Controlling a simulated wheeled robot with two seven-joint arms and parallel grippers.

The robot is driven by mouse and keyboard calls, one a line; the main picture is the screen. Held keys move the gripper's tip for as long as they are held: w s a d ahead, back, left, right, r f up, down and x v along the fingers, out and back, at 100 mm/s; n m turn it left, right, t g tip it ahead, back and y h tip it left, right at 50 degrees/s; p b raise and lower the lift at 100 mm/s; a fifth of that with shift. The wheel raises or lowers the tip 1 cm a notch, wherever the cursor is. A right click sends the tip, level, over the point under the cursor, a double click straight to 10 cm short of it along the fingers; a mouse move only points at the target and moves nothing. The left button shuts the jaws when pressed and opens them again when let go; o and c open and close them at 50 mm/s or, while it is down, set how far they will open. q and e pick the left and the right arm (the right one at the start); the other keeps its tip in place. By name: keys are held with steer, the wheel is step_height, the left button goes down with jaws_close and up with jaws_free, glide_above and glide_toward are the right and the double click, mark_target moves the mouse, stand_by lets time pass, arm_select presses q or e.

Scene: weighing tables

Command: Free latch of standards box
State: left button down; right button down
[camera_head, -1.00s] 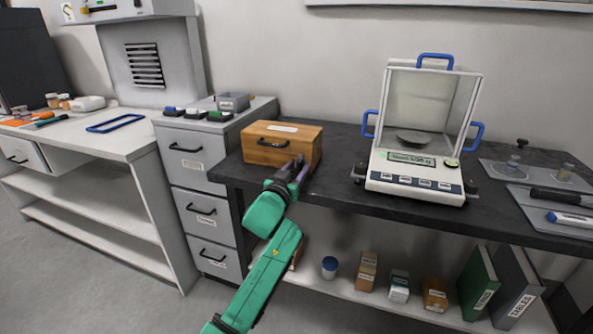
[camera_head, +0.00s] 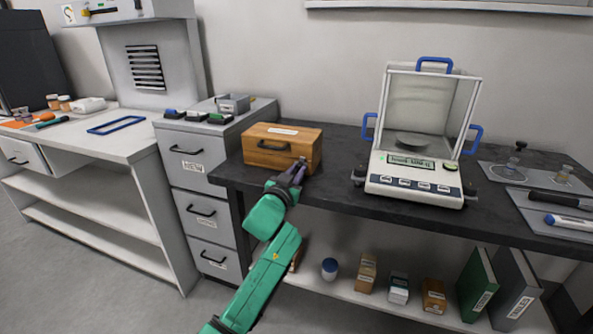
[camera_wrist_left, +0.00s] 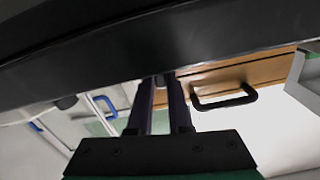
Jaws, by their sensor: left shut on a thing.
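The standards box (camera_head: 270,150) is a closed wooden box with a pale label on its lid and a black handle on its front. It stands at the left end of the dark bench. My left gripper (camera_head: 299,168) is at the front right of the box, right of the handle. In the left wrist view the fingers of my left gripper (camera_wrist_left: 164,82) are close together on a small grey piece at the box front, which looks like the latch (camera_wrist_left: 165,78). The fingers largely hide it. The box (camera_wrist_left: 215,75) and handle (camera_wrist_left: 225,102) show beside them. My right gripper is not in view.
A balance with a glass shield (camera_head: 415,150) stands to the right on the dark bench (camera_head: 335,190). A grey drawer cabinet (camera_head: 200,160) is left of the box. Bare bench top lies between box and balance. A shelf below holds small boxes and binders.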

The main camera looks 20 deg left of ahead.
arm_select(q)
steer(key=m+p, duration=0.1)
steer(key=m, duration=0.1)
steer(key=shift+m, duration=0.3)
steer(key=m, duration=0.3)
steer(key=shift+m+p, duration=0.3)
steer(key=shift+p, duration=0.05)
steer(key=m, duration=0.3)
steer(key=shift+d+f+m+p, duration=0.1)
steer(key=shift+f+m+p, duration=0.05)
steer(key=shift+m+p, duration=0.15)
steer(key=shift+m, duration=1.9)
steer(key=c, duration=0.8)
jaws_free()
steer(key=shift+c, duration=0.2)
